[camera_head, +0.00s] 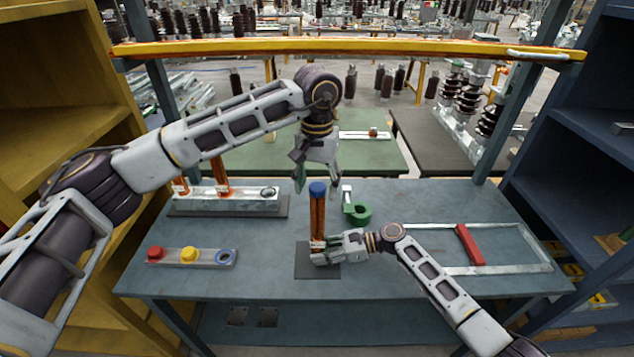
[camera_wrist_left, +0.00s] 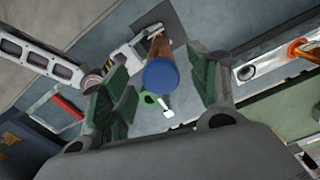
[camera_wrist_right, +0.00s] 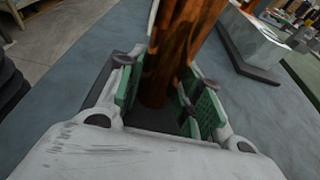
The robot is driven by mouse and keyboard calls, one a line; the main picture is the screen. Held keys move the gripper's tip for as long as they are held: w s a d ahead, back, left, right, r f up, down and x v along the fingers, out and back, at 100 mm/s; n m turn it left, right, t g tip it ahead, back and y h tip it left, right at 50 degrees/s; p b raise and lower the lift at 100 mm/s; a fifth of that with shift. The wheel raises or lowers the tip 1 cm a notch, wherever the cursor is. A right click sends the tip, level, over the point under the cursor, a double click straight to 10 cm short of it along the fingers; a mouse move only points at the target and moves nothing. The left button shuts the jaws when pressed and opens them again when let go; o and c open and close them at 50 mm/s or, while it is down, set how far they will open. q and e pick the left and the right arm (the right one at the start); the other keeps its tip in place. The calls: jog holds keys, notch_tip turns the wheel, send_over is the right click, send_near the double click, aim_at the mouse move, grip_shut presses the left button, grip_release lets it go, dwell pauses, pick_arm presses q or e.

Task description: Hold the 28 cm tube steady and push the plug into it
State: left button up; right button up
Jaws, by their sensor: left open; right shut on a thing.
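The brown-orange tube (camera_head: 318,218) stands upright on a dark mat (camera_head: 303,270) near the middle of the table. The blue plug (camera_head: 317,188) sits at its top end; how deep it is seated cannot be told. My right gripper (camera_head: 320,252) is shut around the lower part of the tube, which also shows between its green pads in the right wrist view (camera_wrist_right: 182,45). My left gripper (camera_head: 317,178) points down over the tube and is open. In the left wrist view the plug (camera_wrist_left: 161,77) lies between the spread fingers, with a gap on each side.
A pale block with a round hole (camera_head: 225,203) stands at left. A strip with red, yellow and blue pieces (camera_head: 190,256) lies before it. A green part (camera_head: 357,213) is right of the tube. A metal frame with a red bar (camera_head: 469,245) lies at right.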

aim_at(317, 187)
pick_arm(q)
jog(key=shift+r, duration=0.15)
notch_tip(317, 187, up, 12)
dwell(0.8)
jog(key=shift+f, duration=0.2)
dwell(0.4)
pick_arm(e)
jog(key=o, duration=0.8)
jog(key=shift+o, duration=0.2)
jog(key=shift+d, duration=0.1)
jog(key=shift+v, duration=5.95)
